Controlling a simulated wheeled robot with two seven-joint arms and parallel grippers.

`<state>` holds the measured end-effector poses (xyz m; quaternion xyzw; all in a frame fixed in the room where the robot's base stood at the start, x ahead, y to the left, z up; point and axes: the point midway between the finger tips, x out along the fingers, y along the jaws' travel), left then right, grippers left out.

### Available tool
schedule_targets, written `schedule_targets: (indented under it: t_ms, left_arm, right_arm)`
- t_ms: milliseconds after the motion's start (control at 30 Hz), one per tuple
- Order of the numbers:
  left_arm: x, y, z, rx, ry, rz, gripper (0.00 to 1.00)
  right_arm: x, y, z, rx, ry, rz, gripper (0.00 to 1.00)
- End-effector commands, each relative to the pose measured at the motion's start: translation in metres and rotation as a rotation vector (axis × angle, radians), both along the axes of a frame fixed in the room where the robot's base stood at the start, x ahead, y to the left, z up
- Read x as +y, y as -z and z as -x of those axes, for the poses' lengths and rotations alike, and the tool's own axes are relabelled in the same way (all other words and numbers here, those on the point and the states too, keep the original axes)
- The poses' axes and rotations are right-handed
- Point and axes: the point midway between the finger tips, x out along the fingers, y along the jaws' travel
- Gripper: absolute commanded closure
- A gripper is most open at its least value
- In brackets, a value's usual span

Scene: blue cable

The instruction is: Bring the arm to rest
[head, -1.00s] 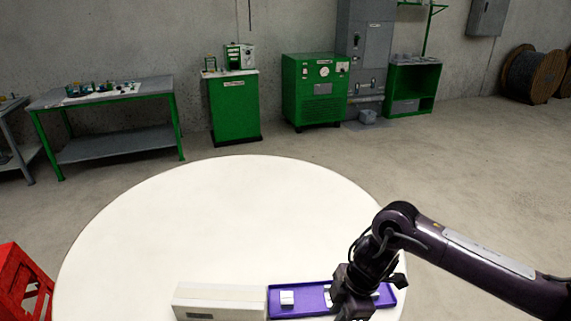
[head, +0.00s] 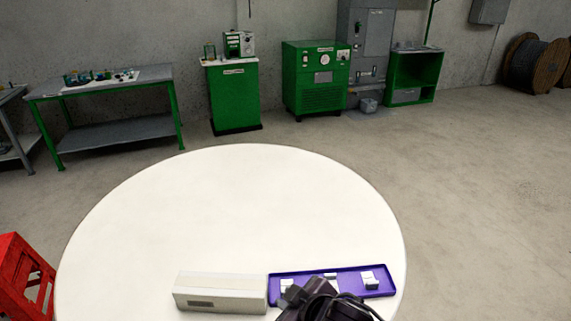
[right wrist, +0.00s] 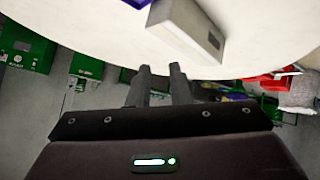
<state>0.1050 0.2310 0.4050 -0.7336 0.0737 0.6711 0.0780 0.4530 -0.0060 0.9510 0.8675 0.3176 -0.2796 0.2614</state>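My right arm (head: 325,303) shows at the bottom of the head view, in front of the purple tray's near edge; its fingertips cannot be made out there. In the right wrist view my right gripper (right wrist: 162,72) has its two fingers apart with nothing between them. It points toward the round white table (right wrist: 70,35), whose edge lies just past the fingertips. My left gripper is in neither view.
The round white table (head: 235,205) carries a long pale box (head: 221,292) and a purple tray (head: 388,285) with a few white pieces. A red crate (head: 22,277) stands at the left. The table's middle is clear.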

Motion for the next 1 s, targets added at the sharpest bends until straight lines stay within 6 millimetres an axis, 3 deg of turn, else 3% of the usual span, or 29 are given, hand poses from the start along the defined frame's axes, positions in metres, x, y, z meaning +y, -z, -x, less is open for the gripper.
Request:
schedule_targets:
  t_ms: [100,200,500,667,1000]
  left_arm:
    - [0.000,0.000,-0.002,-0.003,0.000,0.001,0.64]
    - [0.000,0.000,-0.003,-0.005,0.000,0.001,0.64]
    - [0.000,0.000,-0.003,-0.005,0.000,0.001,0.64]
    - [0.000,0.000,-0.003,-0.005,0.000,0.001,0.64]
    - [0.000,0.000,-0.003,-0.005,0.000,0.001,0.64]
  right_arm:
    - [-0.053,0.016,0.020,0.139,0.220,-0.012,0.82]
    - [-0.089,0.028,0.038,0.235,0.350,-0.007,0.82]
    - [-0.162,0.055,0.100,0.477,0.615,0.017,0.82]
    - [-0.190,0.063,0.134,0.590,0.720,0.030,0.82]
    - [-0.185,0.159,0.113,0.615,0.708,0.046,0.82]
